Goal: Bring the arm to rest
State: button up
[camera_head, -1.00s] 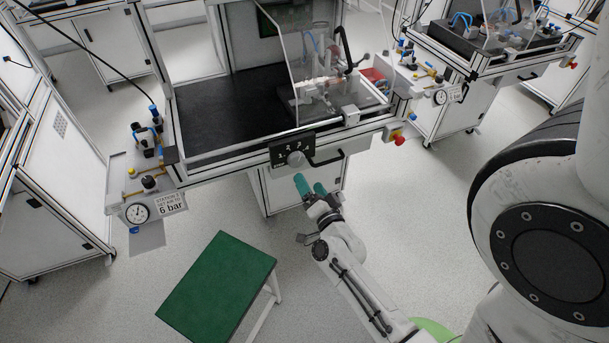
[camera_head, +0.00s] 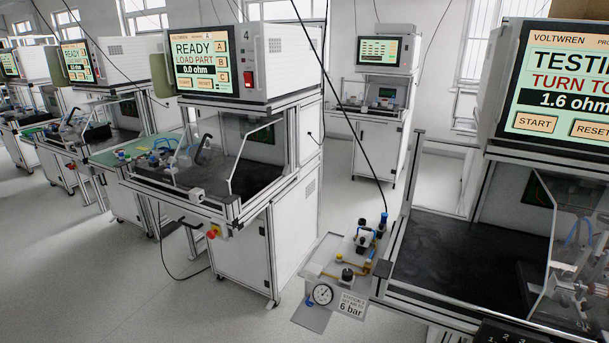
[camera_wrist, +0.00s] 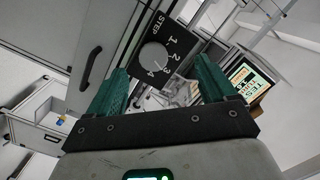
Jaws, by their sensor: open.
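My gripper (camera_wrist: 163,74) shows in the wrist view with its two green fingers apart and nothing between them. Beyond the fingers is a black step dial plate (camera_wrist: 178,50) numbered 1 to 4. Its round grey knob (camera_wrist: 153,57) appears just past the fingertips, apart from them as far as I can tell. The knob's small mark seems to lie near 3. My arm and gripper are out of the head view; only the top edge of the dial plate (camera_head: 503,333) shows there, at the bottom right.
The near test station's screen (camera_head: 560,80) reads TESTING and 1.6 ohm, partly cut off. A gauge panel (camera_head: 322,294) marked 6 bar juts out at its left. Another station (camera_head: 240,235) reading READY stands left of it. Open floor (camera_head: 120,290) lies at the lower left.

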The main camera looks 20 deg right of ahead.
jog(key=w+a+f+n+g+y, duration=0.1)
jog(key=w+a+n+y, duration=0.2)
jog(key=a+n+y, duration=0.4)
jog(key=w+a+f+n+y, duration=0.1)
jog(key=w+a+n+y, duration=0.3)
jog(key=a, duration=0.5)
jog(key=s+a+r+n+g, duration=0.1)
jog(key=s+a+n+g, duration=0.2)
jog(key=s+g, duration=0.2)
jog(key=s+a+r+n+g+y, duration=0.1)
jog(key=s+a+n+g, duration=0.2)
jog(key=s+g, duration=0.2)
jog(key=s, duration=0.3)
jog(key=shift+s+a+n, duration=0.15)
jog(key=shift+s+n, duration=0.2)
jog(key=shift+n, duration=0.05)
jog(key=shift+w+f, duration=0.1)
dwell(1.3)
